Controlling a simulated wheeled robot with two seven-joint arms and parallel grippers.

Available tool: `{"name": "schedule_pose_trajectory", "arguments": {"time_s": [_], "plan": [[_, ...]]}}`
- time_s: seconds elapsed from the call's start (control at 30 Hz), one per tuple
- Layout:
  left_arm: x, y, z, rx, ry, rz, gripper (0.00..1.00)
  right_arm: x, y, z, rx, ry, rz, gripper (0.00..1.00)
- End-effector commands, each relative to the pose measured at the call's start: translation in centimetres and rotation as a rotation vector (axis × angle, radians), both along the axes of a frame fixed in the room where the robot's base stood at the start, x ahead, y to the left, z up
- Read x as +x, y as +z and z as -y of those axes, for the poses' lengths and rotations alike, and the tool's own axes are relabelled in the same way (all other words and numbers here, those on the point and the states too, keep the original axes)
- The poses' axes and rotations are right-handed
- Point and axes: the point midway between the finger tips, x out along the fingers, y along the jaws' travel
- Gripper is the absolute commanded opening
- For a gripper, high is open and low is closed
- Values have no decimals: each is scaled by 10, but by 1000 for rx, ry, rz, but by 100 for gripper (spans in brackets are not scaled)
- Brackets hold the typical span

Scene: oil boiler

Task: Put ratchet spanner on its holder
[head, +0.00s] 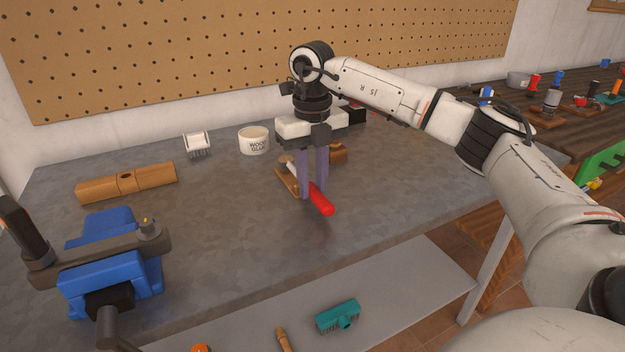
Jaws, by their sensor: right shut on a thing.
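A tool with a red handle (323,202), which I take to be the ratchet spanner, is at my right gripper (312,188). The gripper points down with its two purple fingers shut on the tool, low over the grey bench. The red end sticks out toward the front right. The fingers hide the tool's middle, and I cannot tell whether it touches the bench. A brown wooden piece (286,182) with a pale part lies just left of and behind the fingers. I cannot pick out the spanner's holder for sure. My left gripper is not in view.
A blue vise (112,255) stands at the bench's front left. A wooden level (127,183), a white brush (197,145) and a wood glue tub (254,140) lie behind. A pegboard (250,50) hangs on the wall. The bench's middle front is clear.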

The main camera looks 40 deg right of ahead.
Motion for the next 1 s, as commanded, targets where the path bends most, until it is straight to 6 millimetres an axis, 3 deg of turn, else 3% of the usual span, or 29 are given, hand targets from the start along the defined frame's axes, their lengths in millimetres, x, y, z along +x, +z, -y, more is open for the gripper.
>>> {"name": "schedule_pose_trajectory", "arguments": {"time_s": [0.17, 0.2, 0.33, 0.67, 0.77, 1.0], "plan": [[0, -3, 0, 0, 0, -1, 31, 0, -4, 0, 0, 0, 1, 0], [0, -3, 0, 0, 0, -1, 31, 0, -5, 0, 0, 0, 0, 22], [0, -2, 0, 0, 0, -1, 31, 0, -5, 0, 0, 0, -1, 43], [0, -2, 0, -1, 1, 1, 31, 0, -5, 0, 0, 0, -1, 43], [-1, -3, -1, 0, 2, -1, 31, 1, 7, -1, 1, 0, 3, 43], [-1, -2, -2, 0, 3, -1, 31, 1, 55, -1, 2, 0, 4, 43]]}}
